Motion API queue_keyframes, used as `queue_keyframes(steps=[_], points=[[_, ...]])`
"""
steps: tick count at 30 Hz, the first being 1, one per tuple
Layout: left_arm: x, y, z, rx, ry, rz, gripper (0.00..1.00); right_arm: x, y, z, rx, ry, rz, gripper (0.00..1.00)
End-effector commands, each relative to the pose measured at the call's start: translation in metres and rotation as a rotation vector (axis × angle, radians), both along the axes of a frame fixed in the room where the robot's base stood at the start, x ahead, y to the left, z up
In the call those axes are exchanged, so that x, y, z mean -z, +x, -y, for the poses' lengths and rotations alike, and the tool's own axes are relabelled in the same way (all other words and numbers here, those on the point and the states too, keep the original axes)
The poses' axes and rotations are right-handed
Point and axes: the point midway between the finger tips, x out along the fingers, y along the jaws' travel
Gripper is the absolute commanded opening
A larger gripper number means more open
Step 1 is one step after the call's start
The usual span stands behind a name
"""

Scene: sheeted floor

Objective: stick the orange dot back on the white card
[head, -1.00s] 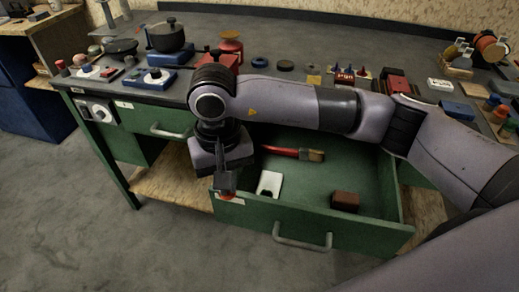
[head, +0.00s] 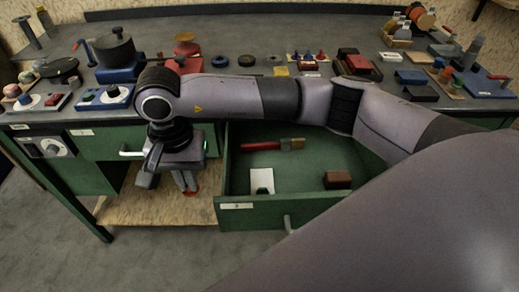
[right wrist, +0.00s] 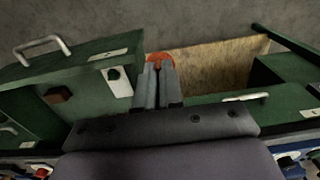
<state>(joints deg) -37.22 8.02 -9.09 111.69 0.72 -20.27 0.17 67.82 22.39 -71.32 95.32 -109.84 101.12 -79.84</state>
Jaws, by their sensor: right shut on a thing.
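The white card (head: 262,176) lies in the open green drawer, near its left front, with a small dark thing on its near part. It also shows in the right wrist view (right wrist: 121,87), left of my fingers. My right gripper (head: 187,183) points down just left of the drawer, outside it. Its fingers are shut on the orange dot (head: 191,193), which shows at the fingertips in the right wrist view (right wrist: 160,57). The dot is apart from the card. My left gripper is not in view.
The drawer (head: 300,212) also holds a red-handled brush (head: 262,146) and a brown block (head: 338,180). Its left wall stands between my right gripper and the card. A wooden shelf (head: 150,211) lies below the gripper. Pots, tools and blocks crowd the bench top.

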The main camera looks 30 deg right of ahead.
Motion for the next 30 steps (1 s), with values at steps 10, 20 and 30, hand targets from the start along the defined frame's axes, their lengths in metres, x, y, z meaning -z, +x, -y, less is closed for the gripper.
queue_keyframes(steps=[10,20,30], points=[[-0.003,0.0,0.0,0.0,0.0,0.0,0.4,0.018,0.019,0.037,0.81,-0.001,-0.001,0.0],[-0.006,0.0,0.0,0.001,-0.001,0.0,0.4,0.036,0.033,0.077,1.582,-0.004,0.002,0.0],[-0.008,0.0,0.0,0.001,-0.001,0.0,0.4,0.053,0.042,0.118,2.29,-0.005,0.004,0.0]])
